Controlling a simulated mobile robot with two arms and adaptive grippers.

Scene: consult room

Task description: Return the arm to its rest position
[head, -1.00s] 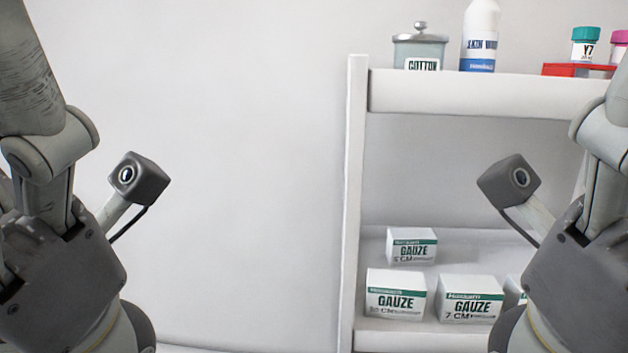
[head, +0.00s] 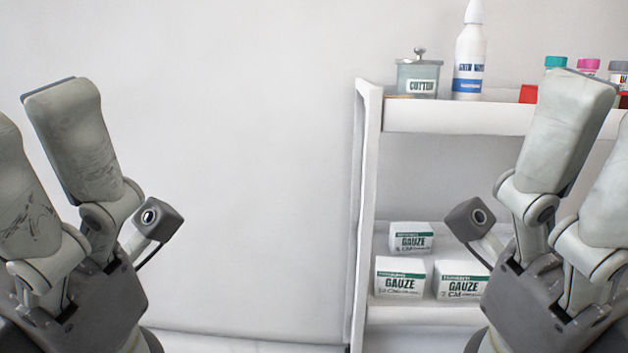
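My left gripper (head: 30,108) is at the left edge of the head view, fingers pointing up. Its two fingers stand apart with nothing between them, and the nearer one is cut by the picture edge. My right gripper (head: 608,108) is at the right edge, also fingers up and apart, with nothing seen between them. It is in front of the right part of the white shelf unit (head: 450,117) and hides some of it. Both grippers look empty. The arms behind them are out of view.
The shelf top holds a cotton jar (head: 418,76), a white spray bottle (head: 469,58) and several capped tubes by a red rack (head: 528,94). Gauze boxes (head: 400,278) stand on the lower shelf. Bare wall fills the space between my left gripper and the shelf.

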